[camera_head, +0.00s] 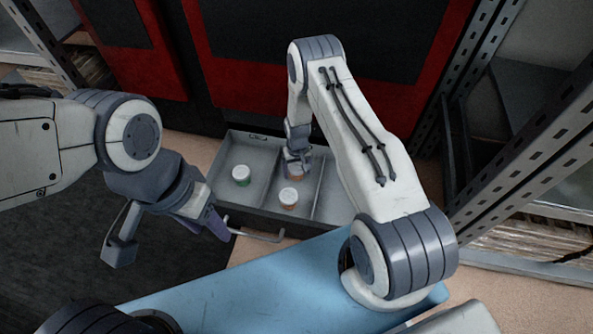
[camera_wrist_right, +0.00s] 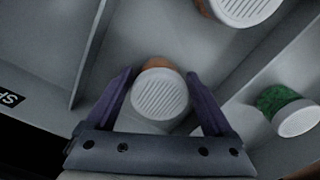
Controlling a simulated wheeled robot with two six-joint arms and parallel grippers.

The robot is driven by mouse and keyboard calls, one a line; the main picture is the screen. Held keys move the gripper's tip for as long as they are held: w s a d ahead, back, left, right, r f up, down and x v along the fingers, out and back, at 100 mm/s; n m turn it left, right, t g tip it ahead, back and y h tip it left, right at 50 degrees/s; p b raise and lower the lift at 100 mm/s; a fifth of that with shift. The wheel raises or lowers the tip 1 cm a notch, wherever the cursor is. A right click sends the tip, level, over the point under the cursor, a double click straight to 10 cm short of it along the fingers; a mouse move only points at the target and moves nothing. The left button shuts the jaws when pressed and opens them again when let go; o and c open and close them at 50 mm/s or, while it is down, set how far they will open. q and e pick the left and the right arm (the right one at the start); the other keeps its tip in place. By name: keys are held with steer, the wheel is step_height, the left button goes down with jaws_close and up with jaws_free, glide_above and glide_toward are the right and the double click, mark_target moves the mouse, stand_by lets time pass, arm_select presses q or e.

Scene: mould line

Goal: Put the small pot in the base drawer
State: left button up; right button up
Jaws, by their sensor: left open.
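The open grey drawer (camera_head: 249,213) has dividers. A small orange pot with a white ribbed lid (camera_wrist_right: 158,92) stands between the purple fingers of my right gripper (camera_wrist_right: 160,88); whether the fingers press on it is unclear. In the head view my right gripper (camera_head: 295,166) reaches down into the middle compartment and partly hides this pot. A second orange pot with a white lid (camera_head: 288,198) stands in the same compartment, nearer the front. A green pot with a white lid (camera_head: 240,175) is in the left compartment. My left gripper (camera_head: 214,221) is open and empty, beside the drawer's front left corner.
The drawer's handle (camera_head: 255,233) sticks out at the front. A blue surface (camera_head: 250,283) lies in the foreground. The red machine (camera_head: 225,82) stands behind the drawer, and a metal rack (camera_head: 535,130) stands at right. The drawer's right compartment (camera_head: 335,195) looks empty where visible.

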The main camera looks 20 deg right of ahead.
mark_target(297, 167)
steer(key=shift+r, duration=0.1)
step_height(297, 167, up, 12)
steer(key=p, duration=0.7)
steer(key=s+a+r+n, duration=0.25)
steer(key=a+r, duration=0.45)
steer(key=r, duration=0.4)
steer(key=s+a+r+n, duration=0.1)
steer(key=s+a+r, duration=0.4)
steer(key=r, duration=0.5)
steer(key=s+a+r+n, duration=0.1)
steer(key=s+r, duration=0.3)
steer(key=s, duration=0.3)
steer(key=s+a+r+n, duration=0.2)
steer(key=s+r, duration=0.3)
steer(key=s, duration=0.2)
steer(key=s+a+r+n+y, duration=0.1)
steer(key=s+r, duration=0.3)
steer(key=s, duration=0.4)
steer(key=shift+s+a+r+n, duration=0.1)
steer(key=shift+a+r+n, duration=0.2)
steer(key=shift+n, duration=0.35)
